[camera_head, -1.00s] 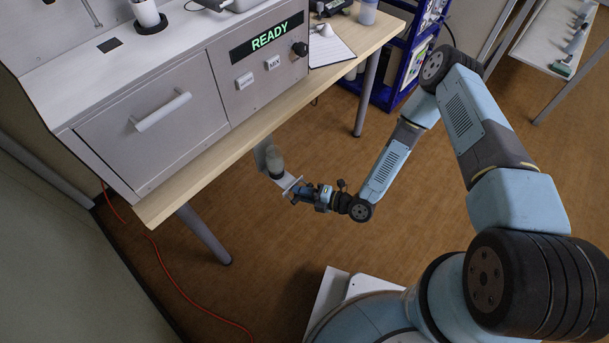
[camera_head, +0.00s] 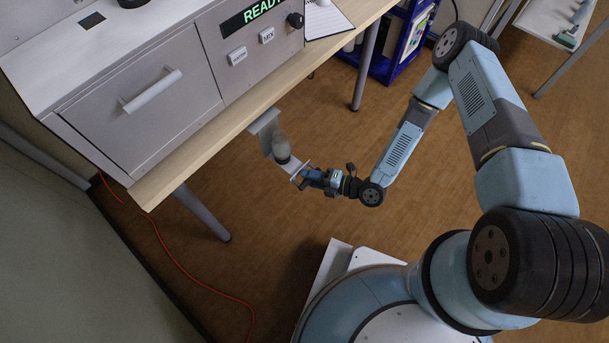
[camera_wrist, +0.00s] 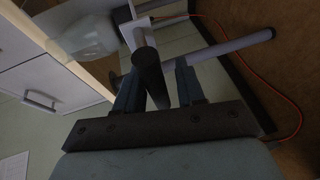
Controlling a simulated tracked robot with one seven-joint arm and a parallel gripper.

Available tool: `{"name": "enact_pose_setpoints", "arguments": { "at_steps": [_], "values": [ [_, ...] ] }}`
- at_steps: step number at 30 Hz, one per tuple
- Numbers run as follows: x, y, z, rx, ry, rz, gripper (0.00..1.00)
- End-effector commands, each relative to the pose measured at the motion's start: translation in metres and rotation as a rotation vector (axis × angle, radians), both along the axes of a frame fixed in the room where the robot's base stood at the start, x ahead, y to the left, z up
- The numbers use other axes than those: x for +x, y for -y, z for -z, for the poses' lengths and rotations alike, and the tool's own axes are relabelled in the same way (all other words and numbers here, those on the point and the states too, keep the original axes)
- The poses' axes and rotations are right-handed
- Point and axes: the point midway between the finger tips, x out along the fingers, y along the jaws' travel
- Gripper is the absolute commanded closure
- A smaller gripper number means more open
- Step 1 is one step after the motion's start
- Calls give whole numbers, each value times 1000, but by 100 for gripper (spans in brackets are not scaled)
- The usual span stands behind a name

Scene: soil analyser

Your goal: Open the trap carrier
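The trap carrier is a pale grey bracket (camera_head: 263,123) under the front edge of the bench, with a clear rounded cup (camera_head: 281,152) in it. In the wrist view the cup (camera_wrist: 88,38) is at the upper left, and a dark cylindrical handle (camera_wrist: 150,75) on a pale mount points towards me. My gripper (camera_head: 303,178) is at the carrier's near end. In the wrist view its two fingers (camera_wrist: 157,85) are apart, with the handle between them. A gap shows on the right finger's side; contact on the left is unclear.
The analyser (camera_head: 150,100), with a closed drawer and a READY display, stands on the wooden bench (camera_head: 185,165) just above the carrier. A bench leg (camera_head: 203,213) and an orange cable (camera_head: 180,270) are to the left. The floor near my gripper is clear.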

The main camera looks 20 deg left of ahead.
Motion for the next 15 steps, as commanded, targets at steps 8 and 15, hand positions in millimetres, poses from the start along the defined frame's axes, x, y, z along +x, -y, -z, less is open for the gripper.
{"name": "enact_pose_setpoints", "arguments": {
  "at_steps": [8,15],
  "values": [
    [-1,-2,-2,5,-1,-3,54],
    [1,14,-5,4,-1,-2,54]
  ]
}}
